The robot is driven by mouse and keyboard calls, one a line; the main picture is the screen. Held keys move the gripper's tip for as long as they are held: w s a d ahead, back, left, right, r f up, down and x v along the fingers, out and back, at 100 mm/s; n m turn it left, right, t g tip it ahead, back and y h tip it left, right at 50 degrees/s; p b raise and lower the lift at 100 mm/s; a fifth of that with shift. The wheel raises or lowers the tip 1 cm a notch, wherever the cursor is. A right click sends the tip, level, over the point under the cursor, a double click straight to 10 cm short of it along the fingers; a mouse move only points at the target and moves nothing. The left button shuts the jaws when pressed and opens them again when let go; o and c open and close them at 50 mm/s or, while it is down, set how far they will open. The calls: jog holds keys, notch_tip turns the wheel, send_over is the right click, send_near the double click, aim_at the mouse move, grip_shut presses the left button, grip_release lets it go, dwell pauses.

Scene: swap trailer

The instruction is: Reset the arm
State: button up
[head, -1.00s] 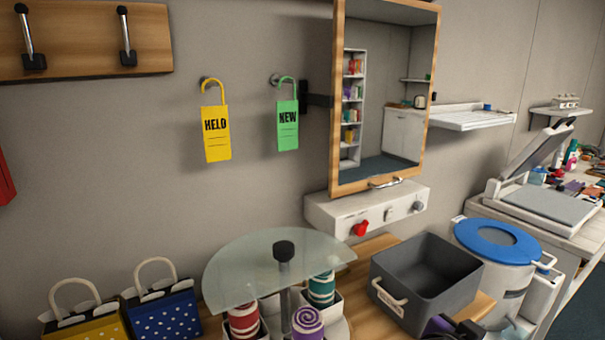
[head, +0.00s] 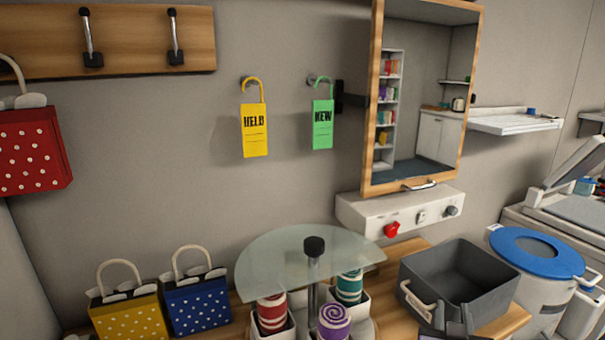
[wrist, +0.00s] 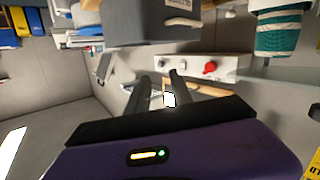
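My gripper (wrist: 161,80) shows in the wrist view as two dark fingers pointing away from the purple wrist housing. The fingertips stand apart, with no held object visible between them. A small white shape beyond the finger bases is too small to identify. In the head view only a dark piece of my arm shows at the bottom edge, in front of the grey bin (head: 428,290).
A glass half-round stand (head: 290,262) with rolled towels is left of the bin. A blue-lidded bucket (head: 540,255) stands right. A wall box with a red knob (head: 391,230) sits under the mirror (head: 372,100). Gift bags (head: 197,305) stand lower left; yellow and green tags (head: 322,125) hang above.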

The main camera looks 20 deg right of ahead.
jog(key=s+a+f+n+t+y, duration=0.3)
jog(key=s+a+y, duration=0.1)
jog(key=a, duration=0.3)
jog(key=s+a+f+n+t+y, duration=0.2)
jog(key=s+a+n+y, duration=0.2)
jog(key=a, duration=0.4)
jog(key=s+a+f+g+y, duration=0.1)
jog(key=s+a+f, duration=0.1)
jog(key=s, duration=0.9)
jog(key=s+a+f+y, duration=0.1)
jog(key=s+a+y, duration=0.1)
jog(key=s, duration=0.9)
jog(key=shift+a+f+g, duration=0.35)
jog(key=shift+a+g, duration=0.05)
jog(key=shift+a, duration=0.45)
jog(key=shift+s+a, duration=0.1)
jog(key=shift+s, duration=0.05)
